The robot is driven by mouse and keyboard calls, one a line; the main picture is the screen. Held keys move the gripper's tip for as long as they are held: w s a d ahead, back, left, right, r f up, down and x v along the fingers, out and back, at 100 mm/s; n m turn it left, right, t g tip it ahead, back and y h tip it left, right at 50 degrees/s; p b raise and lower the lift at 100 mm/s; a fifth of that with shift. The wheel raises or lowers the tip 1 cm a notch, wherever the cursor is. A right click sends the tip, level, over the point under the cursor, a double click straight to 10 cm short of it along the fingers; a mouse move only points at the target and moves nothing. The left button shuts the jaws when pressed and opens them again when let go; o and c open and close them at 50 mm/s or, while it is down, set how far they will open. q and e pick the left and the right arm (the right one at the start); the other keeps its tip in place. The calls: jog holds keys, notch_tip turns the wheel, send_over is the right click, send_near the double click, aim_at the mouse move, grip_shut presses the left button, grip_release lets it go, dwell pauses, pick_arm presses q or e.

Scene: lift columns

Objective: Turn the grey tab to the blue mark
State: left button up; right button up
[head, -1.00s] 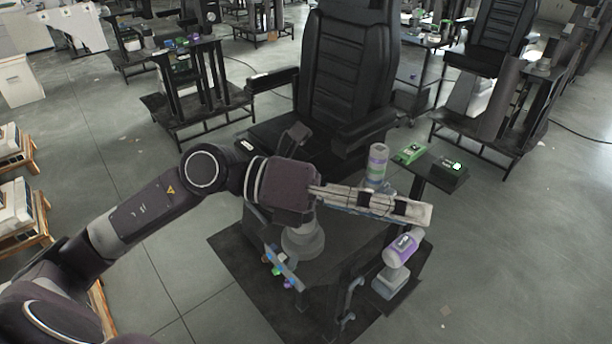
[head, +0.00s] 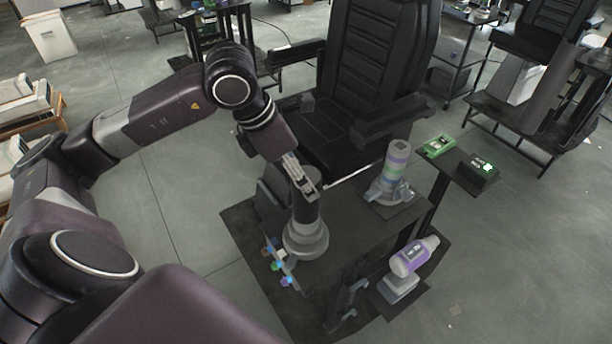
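My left gripper (head: 306,188) points down over the workstation, at the top of a short dark post on a round grey base (head: 306,240). Its fingers lie close together, and I cannot tell whether they hold anything. To the right, an upright cylinder with purple, green and blue bands (head: 396,160) stands on a grey base. A small grey piece (head: 403,194) sticks out low on its right side; it may be the grey tab. Small coloured marks, including a blue one (head: 287,281), line the workstation's left edge. I cannot tell which blue mark is meant. My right gripper is out of view.
A purple and white cylinder (head: 413,257) lies tilted on a grey stand at the lower right. A green device (head: 438,146) and a black box with a lit green display (head: 483,168) sit on a side shelf. A black chair (head: 372,75) stands behind.

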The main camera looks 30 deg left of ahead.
pick_arm(q)
jog(key=x, duration=0.2)
jog(key=shift+w+f, duration=0.2)
jog(key=shift+w, duration=0.15)
jog(key=shift+d+f, duration=0.1)
jog(key=shift+f, duration=0.25)
jog(key=shift+w, duration=0.1)
jog(key=c, duration=1.7)
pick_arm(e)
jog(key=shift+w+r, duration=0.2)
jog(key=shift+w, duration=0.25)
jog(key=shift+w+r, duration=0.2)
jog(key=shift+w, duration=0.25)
